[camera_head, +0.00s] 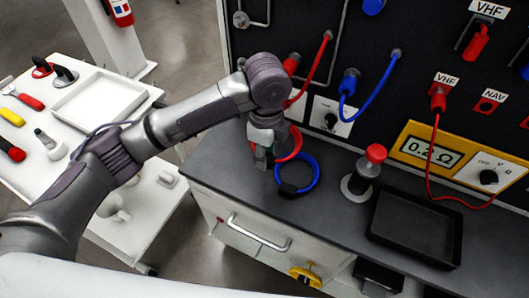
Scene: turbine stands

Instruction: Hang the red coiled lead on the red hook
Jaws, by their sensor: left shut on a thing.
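My left gripper (263,157) reaches over the left end of the dark bench top and is shut on the red coiled lead (293,150). The red loop shows to the right of the fingers, and part of it is hidden behind them. A blue coiled lead (303,188) with a dark tie lies just below and right of it on the bench. I cannot clearly make out a red hook on the black panel (415,75). A red hanging piece (475,43) shows under a VHF label, but its kind is unclear. My right gripper is not in view.
A red-topped cylinder (363,177) and a black tray (415,226) stand on the bench. Red (325,60) and blue (375,102) cables loop out from the panel, close to my wrist. A yellow meter (427,150) is at right. A white table (50,100) with tools is at left.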

